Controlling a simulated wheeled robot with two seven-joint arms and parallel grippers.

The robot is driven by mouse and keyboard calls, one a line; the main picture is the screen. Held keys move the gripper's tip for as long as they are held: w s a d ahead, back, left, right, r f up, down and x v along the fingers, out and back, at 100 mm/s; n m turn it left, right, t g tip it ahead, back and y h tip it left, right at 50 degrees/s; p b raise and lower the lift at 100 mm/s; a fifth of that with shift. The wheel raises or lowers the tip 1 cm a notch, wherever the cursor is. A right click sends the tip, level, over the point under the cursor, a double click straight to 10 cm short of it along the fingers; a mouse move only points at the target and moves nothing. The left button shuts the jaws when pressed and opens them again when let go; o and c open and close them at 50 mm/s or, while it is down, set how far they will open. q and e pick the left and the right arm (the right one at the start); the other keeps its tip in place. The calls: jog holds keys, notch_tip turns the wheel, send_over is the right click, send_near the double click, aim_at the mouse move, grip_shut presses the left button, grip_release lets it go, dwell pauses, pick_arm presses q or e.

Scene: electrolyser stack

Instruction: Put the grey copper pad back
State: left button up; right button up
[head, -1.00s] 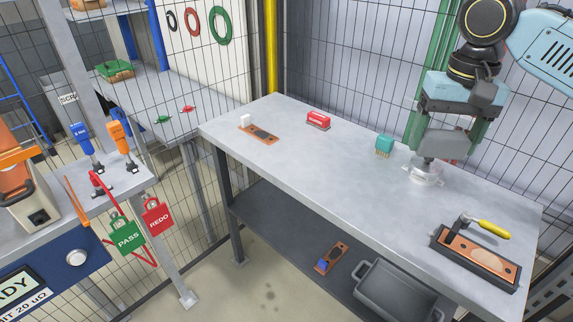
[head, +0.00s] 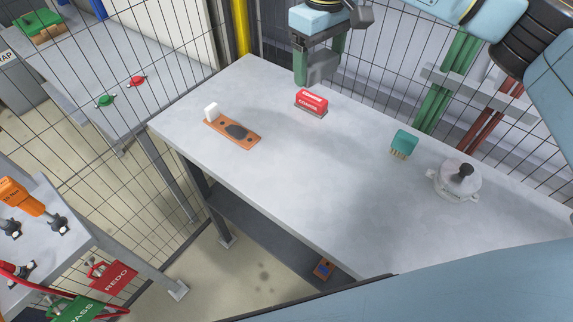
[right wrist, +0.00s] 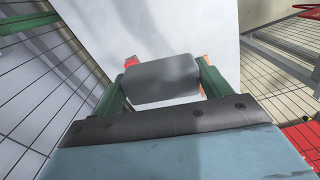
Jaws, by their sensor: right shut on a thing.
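My right gripper (head: 319,58) is shut on the grey pad (head: 323,67), a plain rounded block held between its green fingers. It is above the far side of the grey table, just behind and above the red block in the head view. In the right wrist view the grey pad (right wrist: 162,84) spans the gap between the fingers and hides much of the table beyond. A bit of red (right wrist: 131,62) shows past its left end and a bit of orange-brown (right wrist: 204,61) past its right. My left gripper is not in view.
On the table (head: 300,165) are a red block (head: 311,103) marked COARSE, a copper plate (head: 247,138) with a dark patch and white block (head: 211,112), a teal brush (head: 403,141) and a lidded metal pot (head: 455,182). Wire mesh stands behind. The table's middle is clear.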

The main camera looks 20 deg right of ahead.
jog(key=s+a+f+n+p, duration=0.3)
jog(key=s+f+n, duration=0.15)
jog(key=n, duration=0.35)
jog(key=n+p, duration=0.3)
jog(key=n, duration=0.9)
send_over(294, 181)
notch_tip(294, 181, down, 5)
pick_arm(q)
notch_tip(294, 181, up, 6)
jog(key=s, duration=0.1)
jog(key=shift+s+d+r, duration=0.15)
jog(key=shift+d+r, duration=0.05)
pick_arm(e)
notch_tip(294, 181, down, 10)
jog(key=shift+f, duration=0.15)
jog(key=shift+f, duration=0.15)
jog(key=o, duration=1.1)
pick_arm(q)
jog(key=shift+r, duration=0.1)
pick_arm(e)
notch_tip(294, 181, up, 12)
jog(key=shift+r, duration=0.2)
